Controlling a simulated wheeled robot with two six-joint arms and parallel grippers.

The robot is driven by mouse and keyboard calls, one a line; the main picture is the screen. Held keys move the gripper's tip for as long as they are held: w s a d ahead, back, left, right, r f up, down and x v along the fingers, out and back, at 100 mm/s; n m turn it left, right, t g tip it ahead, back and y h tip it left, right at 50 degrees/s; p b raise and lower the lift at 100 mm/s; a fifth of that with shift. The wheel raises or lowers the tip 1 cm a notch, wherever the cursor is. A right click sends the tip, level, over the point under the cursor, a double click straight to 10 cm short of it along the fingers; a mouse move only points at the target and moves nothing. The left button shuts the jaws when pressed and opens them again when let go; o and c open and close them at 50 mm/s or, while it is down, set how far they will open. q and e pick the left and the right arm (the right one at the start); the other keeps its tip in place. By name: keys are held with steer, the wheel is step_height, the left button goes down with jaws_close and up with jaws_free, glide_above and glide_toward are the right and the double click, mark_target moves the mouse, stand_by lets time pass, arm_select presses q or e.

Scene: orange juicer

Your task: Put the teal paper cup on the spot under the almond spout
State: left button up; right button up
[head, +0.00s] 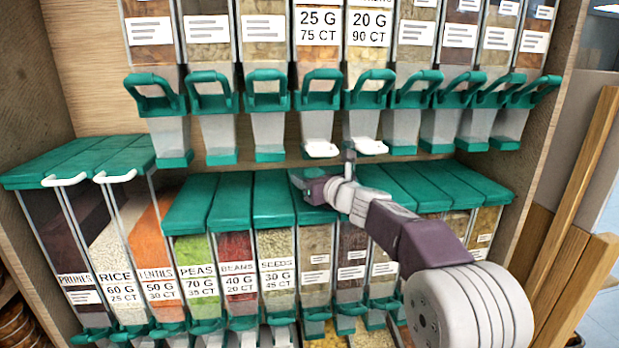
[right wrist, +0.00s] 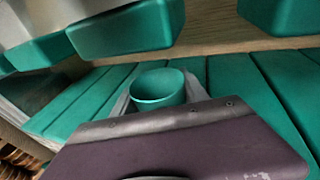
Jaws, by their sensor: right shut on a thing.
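My right gripper (head: 308,181) reaches in from the right and is over the teal lids of the lower bins, below the upper row of spouts. In the right wrist view its fingers (right wrist: 160,95) are shut on the teal paper cup (right wrist: 156,84), which is upright with its open mouth showing. In the head view the cup is mostly hidden and blends with the lids. Two upper dispensers have white-tipped spouts: one labelled 25 G (head: 320,150), one labelled 20 G (head: 371,147). Their product names are cut off, so I cannot tell which is almond. My left gripper is not in view.
Lower bins with teal lids (head: 273,200) stand close under the upper spouts. Teal levers (head: 266,90) stick out above. White handles (head: 63,181) are on two left bins. Wooden side walls (head: 545,130) bound the shelf.

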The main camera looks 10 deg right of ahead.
steer(key=shift+w+f, duration=0.15)
steer(key=shift+f, duration=0.1)
steer(key=shift+s+f, duration=0.15)
steer(key=shift+s, duration=0.2)
steer(key=o, duration=1.3)
steer(key=shift+w, duration=0.2)
